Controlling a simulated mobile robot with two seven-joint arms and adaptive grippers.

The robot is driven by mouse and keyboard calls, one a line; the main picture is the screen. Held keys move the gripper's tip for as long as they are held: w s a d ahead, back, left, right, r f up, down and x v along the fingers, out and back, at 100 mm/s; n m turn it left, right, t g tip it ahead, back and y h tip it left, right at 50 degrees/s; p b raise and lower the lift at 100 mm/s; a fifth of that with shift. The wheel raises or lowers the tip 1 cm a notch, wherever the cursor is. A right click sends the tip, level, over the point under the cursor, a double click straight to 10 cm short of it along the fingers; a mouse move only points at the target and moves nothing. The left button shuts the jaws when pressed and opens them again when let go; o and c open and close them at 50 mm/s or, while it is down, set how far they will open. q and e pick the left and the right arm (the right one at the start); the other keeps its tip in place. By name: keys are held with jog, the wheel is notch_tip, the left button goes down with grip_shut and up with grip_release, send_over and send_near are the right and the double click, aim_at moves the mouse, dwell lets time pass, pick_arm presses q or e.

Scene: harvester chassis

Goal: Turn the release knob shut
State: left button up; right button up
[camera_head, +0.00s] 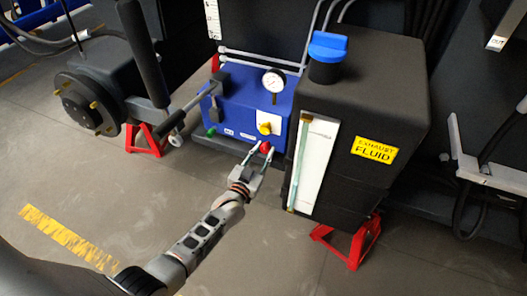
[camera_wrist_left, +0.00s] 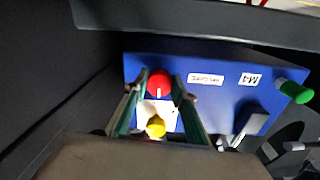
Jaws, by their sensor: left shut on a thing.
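A red knob (camera_head: 266,147) sits low on the front of a blue box (camera_head: 240,92). My left gripper (camera_head: 259,150) reaches it from the front, with its two fingers shut on the knob. In the left wrist view, the red knob (camera_wrist_left: 159,83) shows between the fingertips (camera_wrist_left: 161,90), with a short white mark on its face. A yellow knob (camera_head: 264,128) on a white plate sits above the red one. It also shows in the left wrist view (camera_wrist_left: 155,127). My right gripper is not in view.
A round gauge (camera_head: 273,81) tops the blue box, and a green knob (camera_head: 211,131) sits at its left. A black exhaust fluid tank (camera_head: 395,108) with a blue cap (camera_head: 328,46) stands close on the right. Red stands (camera_head: 350,240) are on the floor. Floor in front is clear.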

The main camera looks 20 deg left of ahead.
aim_at(264, 131)
pick_arm(q)
jog(key=shift+m, duration=0.3)
jog(key=o, duration=1.1)
jog(key=shift+r, duration=0.15)
notch_tip(264, 131, up, 10)
jog(key=shift+f, duration=0.15)
